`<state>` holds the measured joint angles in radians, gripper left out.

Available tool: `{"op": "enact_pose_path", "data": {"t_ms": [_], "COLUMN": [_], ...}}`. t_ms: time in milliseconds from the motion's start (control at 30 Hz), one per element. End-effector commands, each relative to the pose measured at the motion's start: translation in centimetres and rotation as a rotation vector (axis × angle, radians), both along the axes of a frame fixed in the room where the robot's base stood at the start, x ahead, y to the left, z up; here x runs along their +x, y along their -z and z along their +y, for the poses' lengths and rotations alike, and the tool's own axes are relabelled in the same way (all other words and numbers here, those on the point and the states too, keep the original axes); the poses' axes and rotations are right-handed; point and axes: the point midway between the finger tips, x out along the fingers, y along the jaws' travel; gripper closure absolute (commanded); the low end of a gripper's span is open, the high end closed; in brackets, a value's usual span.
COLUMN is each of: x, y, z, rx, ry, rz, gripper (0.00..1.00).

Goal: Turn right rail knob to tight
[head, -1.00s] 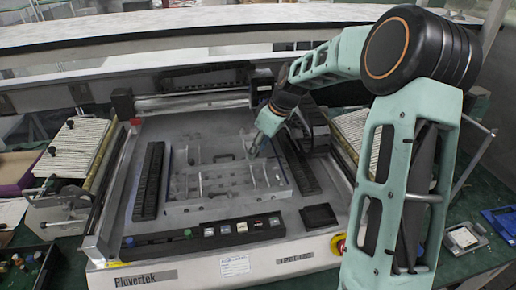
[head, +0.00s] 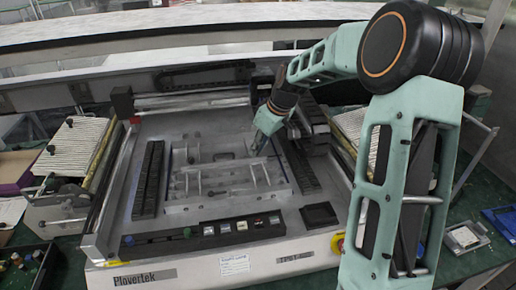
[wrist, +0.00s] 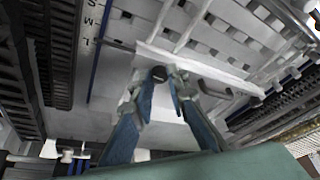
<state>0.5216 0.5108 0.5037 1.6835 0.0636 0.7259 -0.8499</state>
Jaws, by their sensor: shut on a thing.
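The right rail knob (wrist: 158,73) shows in the wrist view as a small dark round piece at the fingertips. My gripper (wrist: 168,82) is shut on it, with one blue-grey finger on each side. In the head view my gripper (head: 252,151) reaches down to the right part of the machine's metal fixture plate (head: 215,198). The knob is too small and covered to make out there. No tight mark can be read. In the wrist view a pale rail (wrist: 205,68) runs beside the knob.
The Plovertek machine (head: 180,270) fills the bench, with a button panel (head: 215,230) at its front. Black ribbed strips (head: 148,178) flank the plate. Slatted racks (head: 75,148) stand on both sides. A blue tray (head: 500,220) lies at right.

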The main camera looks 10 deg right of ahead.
Motion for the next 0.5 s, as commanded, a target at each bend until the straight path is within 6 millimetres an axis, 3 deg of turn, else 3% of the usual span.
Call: {"op": "enact_pose_path", "data": {"t_ms": [500], "x": [-0.18], "y": [0.20], "z": [0.57], "rx": [-0.002], "ry": [0.437], "rz": [-0.004], "gripper": [1.00]}}
